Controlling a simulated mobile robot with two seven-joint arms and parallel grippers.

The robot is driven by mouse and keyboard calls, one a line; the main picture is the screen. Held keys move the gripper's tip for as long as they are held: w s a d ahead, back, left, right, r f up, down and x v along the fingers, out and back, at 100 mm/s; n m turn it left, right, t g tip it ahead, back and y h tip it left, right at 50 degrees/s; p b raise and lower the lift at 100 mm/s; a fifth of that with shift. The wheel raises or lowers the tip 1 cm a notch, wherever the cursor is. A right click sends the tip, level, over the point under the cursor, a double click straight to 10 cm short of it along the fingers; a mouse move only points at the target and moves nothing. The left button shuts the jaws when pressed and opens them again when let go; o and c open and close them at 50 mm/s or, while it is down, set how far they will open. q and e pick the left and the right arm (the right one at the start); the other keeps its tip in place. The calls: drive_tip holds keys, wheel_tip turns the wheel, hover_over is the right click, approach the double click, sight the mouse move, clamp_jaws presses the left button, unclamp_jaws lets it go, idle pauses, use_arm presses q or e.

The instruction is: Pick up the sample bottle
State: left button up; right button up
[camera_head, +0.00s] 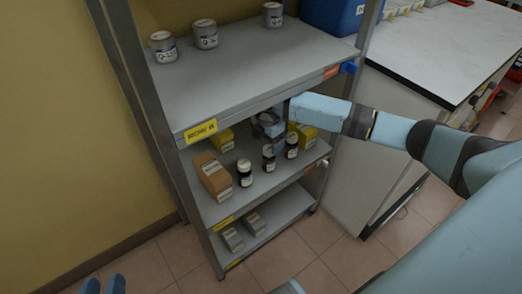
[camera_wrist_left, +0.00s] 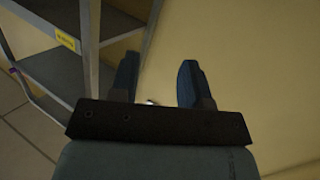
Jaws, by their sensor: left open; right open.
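Three small dark bottles with white labels stand upright in a row on the middle shelf in the head view: a left bottle (camera_head: 244,173), a middle bottle (camera_head: 268,158) and a right bottle (camera_head: 291,146). I cannot tell which is the sample bottle. My right gripper (camera_head: 272,134) reaches in under the top shelf, just above and behind the middle and right bottles. It is open and holds nothing visible; its fingers are small and partly shadowed. My left gripper (camera_head: 104,285) is open and empty at the bottom left. It also shows in the left wrist view (camera_wrist_left: 157,80), facing the yellow wall.
The metal shelf rack (camera_head: 250,90) has grey cans on top. A brown box (camera_head: 213,177) and yellow boxes (camera_head: 303,132) flank the bottles. Small grey boxes (camera_head: 233,238) sit on the bottom shelf. A blue bin (camera_head: 333,14) and a white-topped counter (camera_head: 440,45) are right.

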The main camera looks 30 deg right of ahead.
sight(269, 148)
drive_tip(key=shift+w+f, duration=0.15)
drive_tip(key=shift+f, duration=0.1)
drive_tip(key=shift+f+b, duration=0.35)
drive_tip(key=f+b, duration=0.1)
drive_tip(key=f, duration=0.2)
drive_tip(key=d+f+b, duration=0.1)
drive_tip(key=f, duration=0.1)
drive_tip(key=shift+s+f+b, duration=0.2)
drive_tip(key=shift+f+b, duration=0.05)
drive_tip(key=shift+b, duration=0.1)
drive_tip(key=shift+f, duration=0.2)
use_arm(q)
wheel_tip(269, 148, up, 6)
drive_tip(key=d+t+h, duration=0.2)
drive_tip(key=t, duration=0.1)
drive_tip(key=shift+r+h, duration=0.15)
drive_tip(key=shift+h, duration=0.25)
use_arm(e)
drive_tip(key=shift+a, duration=0.1)
drive_tip(key=c, duration=1.1)
